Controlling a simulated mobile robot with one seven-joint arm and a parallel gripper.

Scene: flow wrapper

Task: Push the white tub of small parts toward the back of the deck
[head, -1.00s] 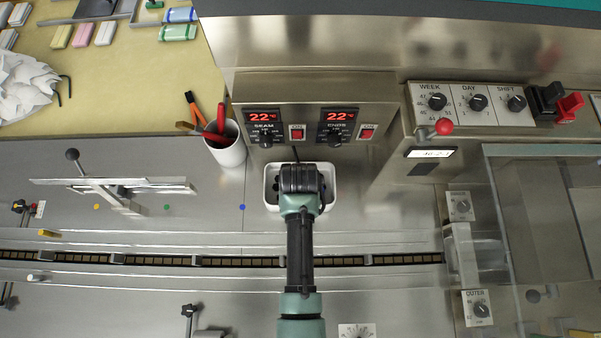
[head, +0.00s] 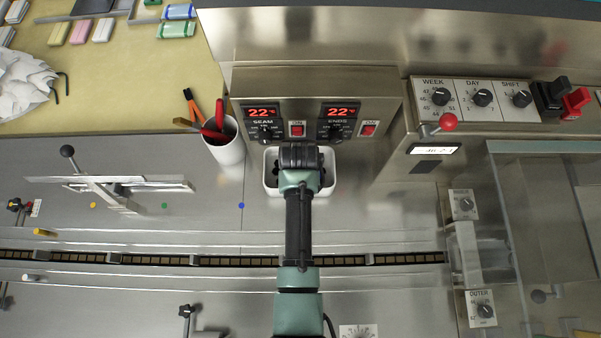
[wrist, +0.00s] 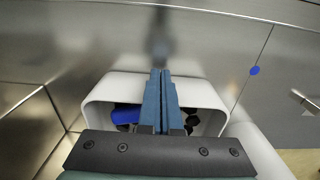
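The white tub (head: 329,185) stands on the steel deck (head: 380,215), close in front of the box with the two red displays. In the head view my gripper (head: 300,160) is over the tub and hides its middle. In the wrist view the tub (wrist: 207,94) holds dark small parts and a blue piece (wrist: 126,116). My gripper's two blue fingers (wrist: 160,72) lie side by side, shut, with nothing visible between them. They cross the tub opening, with their tips at its upper wall in the wrist view. I cannot tell whether they touch that wall.
The display box (head: 300,85) rises behind the tub. A white cup of pens (head: 226,151) stands to the left. A chain channel (head: 230,261) with rails runs across the deck in front. The deck right of the tub is clear.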

